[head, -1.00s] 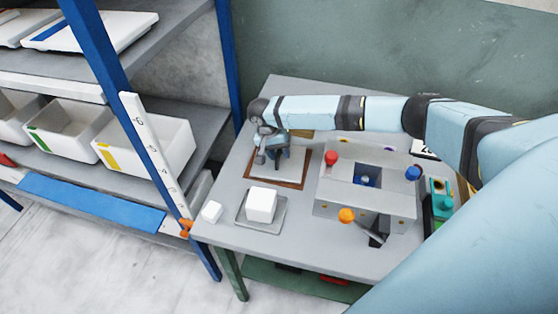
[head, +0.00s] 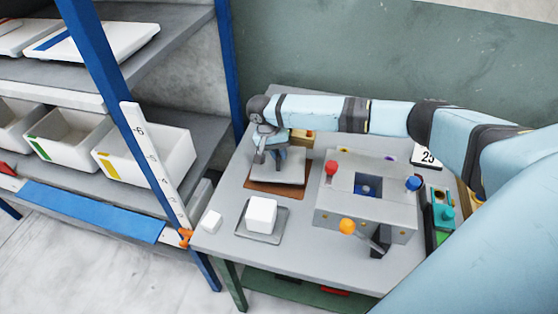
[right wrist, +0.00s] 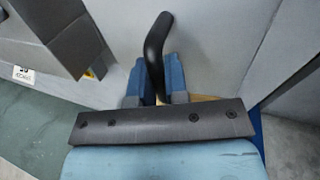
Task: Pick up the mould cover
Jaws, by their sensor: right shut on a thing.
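The mould cover (head: 291,170) is a flat light-grey plate with a dark handle. It is held a little above a brown mat (head: 268,187), whose front strip shows below it. My right gripper (head: 271,155) is over the plate, pointing down. In the right wrist view its blue fingers are closed on the black bent handle (right wrist: 155,52). My left gripper is not in view.
The grey press (head: 335,205) with red, blue and orange knobs stands close right of the cover. A white foam block (head: 261,214) sits on a small tray (head: 243,232) in front. A smaller white cube (head: 211,222) is left. Shelves with bins (head: 150,150) stand left.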

